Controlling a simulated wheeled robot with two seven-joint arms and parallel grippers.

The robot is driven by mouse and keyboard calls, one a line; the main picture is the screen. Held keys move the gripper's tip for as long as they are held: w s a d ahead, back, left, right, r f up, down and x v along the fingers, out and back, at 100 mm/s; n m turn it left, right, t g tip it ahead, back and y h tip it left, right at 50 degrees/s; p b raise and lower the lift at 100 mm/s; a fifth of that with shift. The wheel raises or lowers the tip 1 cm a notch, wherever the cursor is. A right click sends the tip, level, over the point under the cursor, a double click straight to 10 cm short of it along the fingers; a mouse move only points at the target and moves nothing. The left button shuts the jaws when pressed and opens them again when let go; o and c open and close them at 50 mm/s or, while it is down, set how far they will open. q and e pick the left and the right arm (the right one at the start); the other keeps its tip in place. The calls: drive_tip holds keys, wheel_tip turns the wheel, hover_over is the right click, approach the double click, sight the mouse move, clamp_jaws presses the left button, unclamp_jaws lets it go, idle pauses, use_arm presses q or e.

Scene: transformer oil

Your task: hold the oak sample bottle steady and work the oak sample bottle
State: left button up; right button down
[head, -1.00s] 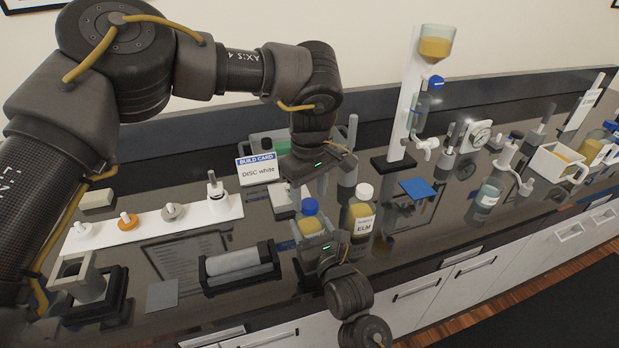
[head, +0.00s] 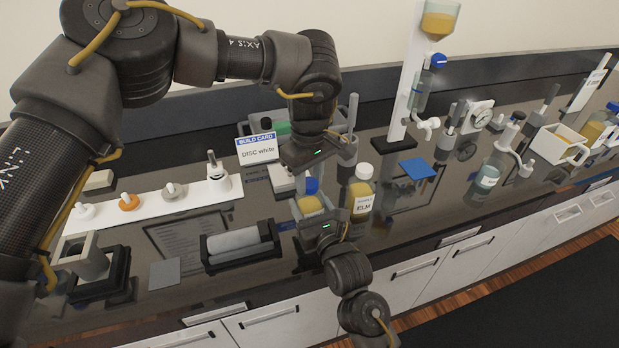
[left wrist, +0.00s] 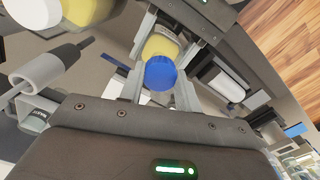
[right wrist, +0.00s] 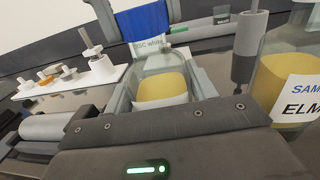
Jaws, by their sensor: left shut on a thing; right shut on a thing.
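The sample bottle with a blue cap (head: 312,186) and yellow oil stands upright at the counter's front middle; its label is not readable. My right gripper (head: 318,212) is shut around its body, and the yellow oil (right wrist: 162,88) shows between the jaws in the right wrist view. My left gripper (head: 310,178) comes from above with its fingers on both sides of the cap, shut on it. In the left wrist view the blue cap (left wrist: 161,74) sits between the fingers. The cap appears still on the bottle; its neck is partly hidden.
The white-capped ELM bottle (head: 360,196) stands close on the right. A build card (head: 257,149) reading "DISC white" is behind. A black cradle with a grey roller (head: 238,241) is to the left, a blue pad (head: 417,168) to the right.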

drive_tip(key=shift+f, duration=0.25)
